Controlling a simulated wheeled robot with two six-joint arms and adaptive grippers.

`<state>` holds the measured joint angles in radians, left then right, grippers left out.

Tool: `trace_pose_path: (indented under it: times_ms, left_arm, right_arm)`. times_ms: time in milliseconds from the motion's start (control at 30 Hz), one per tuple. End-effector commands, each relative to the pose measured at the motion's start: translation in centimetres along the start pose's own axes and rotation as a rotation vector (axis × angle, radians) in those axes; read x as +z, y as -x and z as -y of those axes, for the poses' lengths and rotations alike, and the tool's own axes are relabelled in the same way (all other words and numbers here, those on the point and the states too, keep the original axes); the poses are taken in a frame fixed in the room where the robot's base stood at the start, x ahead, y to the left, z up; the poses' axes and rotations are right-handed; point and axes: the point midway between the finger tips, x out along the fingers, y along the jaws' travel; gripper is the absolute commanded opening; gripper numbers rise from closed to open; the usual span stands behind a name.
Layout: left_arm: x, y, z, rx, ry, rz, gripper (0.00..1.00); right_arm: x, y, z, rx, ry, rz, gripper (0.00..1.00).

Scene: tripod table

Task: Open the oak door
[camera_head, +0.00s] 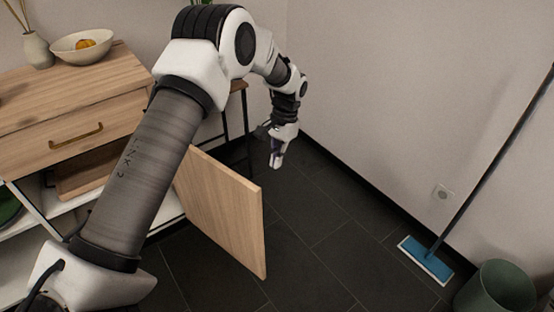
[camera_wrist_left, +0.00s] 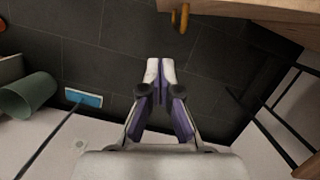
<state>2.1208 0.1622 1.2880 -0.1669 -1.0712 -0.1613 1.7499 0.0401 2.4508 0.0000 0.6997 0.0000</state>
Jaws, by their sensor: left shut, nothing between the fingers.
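The oak door (camera_head: 222,209) stands swung out from the cabinet, well open, over the dark floor in the head view. In the left wrist view the edge of a wooden panel (camera_wrist_left: 262,10) with a brass handle (camera_wrist_left: 181,17) shows at the top, probably this door. My left gripper (camera_head: 276,163) is beyond the door, on its far side, apart from it. It also shows in the left wrist view (camera_wrist_left: 160,68), with its fingertips together and nothing between them. My left arm hides part of the cabinet front. My right gripper is not in view.
The oak cabinet (camera_head: 119,78) has a drawer with a brass handle (camera_head: 77,135); a bowl (camera_head: 82,46) and a vase (camera_head: 37,50) stand on top. A dark-framed stand (camera_head: 247,130) is behind the door. A blue mop (camera_head: 426,260) and green bin (camera_head: 497,290) stand at right.

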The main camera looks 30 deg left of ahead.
Motion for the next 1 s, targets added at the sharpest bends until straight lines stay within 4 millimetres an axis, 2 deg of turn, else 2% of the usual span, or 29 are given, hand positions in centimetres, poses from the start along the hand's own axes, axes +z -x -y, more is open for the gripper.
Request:
trace_pose_path:
  times_ms: [100,333,400,533,1000]
  left_arm:
    - [0.0,-3.0,0.0,0.001,0.000,0.004,0.00]
    - [0.0,-7.9,0.0,0.000,0.000,0.003,0.00]
    - [1.6,-7.7,0.0,0.002,0.000,0.001,0.00]
    - [3.3,-8.2,0.0,0.001,0.001,0.001,0.00]
    - [4.2,-8.2,0.0,-0.002,-0.005,0.002,0.00]
  right_arm:
    - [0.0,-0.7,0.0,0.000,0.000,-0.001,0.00]
    - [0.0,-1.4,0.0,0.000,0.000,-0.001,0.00]
    - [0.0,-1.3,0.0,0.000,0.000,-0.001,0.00]
    - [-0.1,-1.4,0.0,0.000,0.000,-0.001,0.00]
    - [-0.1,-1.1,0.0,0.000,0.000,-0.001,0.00]
